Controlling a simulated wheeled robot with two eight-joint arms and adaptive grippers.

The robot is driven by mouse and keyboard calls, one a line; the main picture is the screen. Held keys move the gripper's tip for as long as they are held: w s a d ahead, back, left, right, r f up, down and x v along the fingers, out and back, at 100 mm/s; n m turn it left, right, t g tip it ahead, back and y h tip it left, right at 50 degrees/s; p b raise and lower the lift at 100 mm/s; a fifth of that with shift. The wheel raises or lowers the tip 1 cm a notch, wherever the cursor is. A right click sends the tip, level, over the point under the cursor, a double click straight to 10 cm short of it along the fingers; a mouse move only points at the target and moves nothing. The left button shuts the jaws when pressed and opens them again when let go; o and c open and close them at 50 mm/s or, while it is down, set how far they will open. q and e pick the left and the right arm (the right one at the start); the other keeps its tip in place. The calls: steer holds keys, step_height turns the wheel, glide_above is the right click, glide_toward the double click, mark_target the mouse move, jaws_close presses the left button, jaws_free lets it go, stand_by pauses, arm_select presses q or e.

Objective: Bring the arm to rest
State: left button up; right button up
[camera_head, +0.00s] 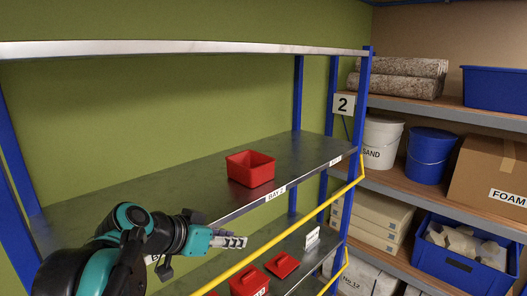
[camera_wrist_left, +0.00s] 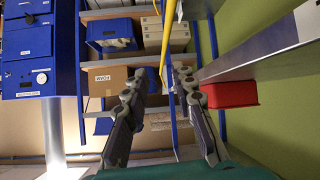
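My left arm comes in from the lower left, and its gripper (camera_head: 232,241) reaches out in front of the shelf rack, pointing right. In the left wrist view the two fingers of this gripper (camera_wrist_left: 160,78) stand apart with nothing between them, so it is open and empty. A red open bin (camera_head: 250,172) stands upright on the rack's middle shelf, beyond the gripper and apart from it. The bin also shows at the right in the left wrist view (camera_wrist_left: 230,95). My right gripper is not in view.
The metal middle shelf (camera_head: 110,190) is mostly bare. A yellow rail (camera_head: 308,217) runs slanting along the rack's front, close to the gripper. Side shelves hold buckets, a cardboard box (camera_head: 492,172) and blue crates.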

arm_select(q)
steer(key=s+a+f+n+y, duration=0.25)
steer(key=s+f, duration=0.25)
steer(key=f, duration=0.4)
steer(key=s+a+f+n+g+y, duration=0.1)
steer(key=s+a+f+n+y, duration=0.1)
steer(key=s+a+f, duration=0.5)
steer(key=s+a+f+n+y, duration=0.1)
steer(key=s+f+n+y, duration=0.2)
steer(key=f, duration=0.7)
step_height(320, 180, down, 27)
steer(key=b, duration=2.7)
steer(key=shift+s+m+b, duration=0.35)
steer(key=shift+s+b, duration=0.05)
steer(key=shift+s, duration=0.05)
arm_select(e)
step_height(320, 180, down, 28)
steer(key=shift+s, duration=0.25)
